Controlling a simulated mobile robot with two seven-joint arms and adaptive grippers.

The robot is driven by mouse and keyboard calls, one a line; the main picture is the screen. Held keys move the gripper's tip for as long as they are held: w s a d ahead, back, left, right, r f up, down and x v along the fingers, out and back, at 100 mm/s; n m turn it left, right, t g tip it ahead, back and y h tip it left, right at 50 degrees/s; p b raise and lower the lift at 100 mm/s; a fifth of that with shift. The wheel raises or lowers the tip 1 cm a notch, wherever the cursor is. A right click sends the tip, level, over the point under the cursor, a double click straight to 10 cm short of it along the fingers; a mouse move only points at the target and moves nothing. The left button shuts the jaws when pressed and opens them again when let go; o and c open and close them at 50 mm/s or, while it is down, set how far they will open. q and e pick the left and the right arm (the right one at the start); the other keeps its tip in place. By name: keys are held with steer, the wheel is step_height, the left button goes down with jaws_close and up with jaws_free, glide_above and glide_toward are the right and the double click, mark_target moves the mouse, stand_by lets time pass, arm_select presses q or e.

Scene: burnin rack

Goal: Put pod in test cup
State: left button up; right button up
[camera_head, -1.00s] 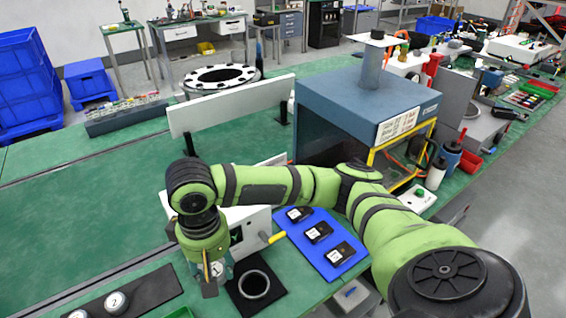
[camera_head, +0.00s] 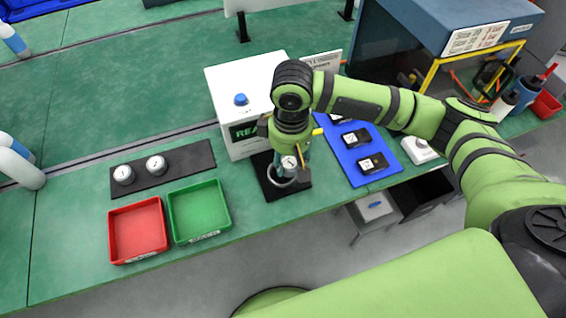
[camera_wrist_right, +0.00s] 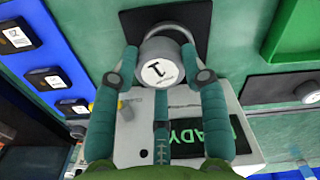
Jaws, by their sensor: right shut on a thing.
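A round grey pod with a white top marked 1 (camera_wrist_right: 161,70) is between the fingers of my right gripper (camera_head: 290,164), which is shut on it. The same pod shows in the head view (camera_head: 289,163). The test cup (camera_head: 273,178), a grey ring on a black square mat (camera_head: 270,192), is directly below and partly hidden by the pod and fingers. In the right wrist view the cup's rim (camera_wrist_right: 178,28) shows behind the pod. The pod overlaps the cup; how far above or inside it is, I cannot tell. My left gripper is not in view.
A white tester box (camera_head: 240,88) with a green-lettered display stands just behind the cup. Two pods (camera_head: 140,169) sit on a black strip at left. Red (camera_head: 137,259) and green (camera_head: 200,238) trays lie in front. A blue mat (camera_head: 366,177) with black blocks lies at right.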

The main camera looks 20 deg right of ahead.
steer(key=shift+w+a+f, duration=0.3)
steer(key=shift+w+f, duration=0.1)
steer(key=shift+w, duration=0.15)
steer(key=shift+w+a+f, duration=0.25)
steer(key=shift+w+f, duration=0.15)
steer(key=shift+w, duration=0.15)
step_height(320, 180, down, 3)
steer(key=shift+f+p, duration=0.15)
steer(key=shift+p, duration=0.3)
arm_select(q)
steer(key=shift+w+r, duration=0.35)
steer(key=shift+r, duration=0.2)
arm_select(e)
steer(key=shift+f, duration=0.3)
steer(key=shift+f, duration=0.1)
steer(key=o, duration=1)
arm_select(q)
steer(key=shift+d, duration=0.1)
arm_select(e)
steer(key=shift+o, duration=0.2)
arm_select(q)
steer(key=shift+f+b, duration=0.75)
arm_select(e)
step_height(320, 180, up, 12)
steer(key=shift+r, duration=0.15)
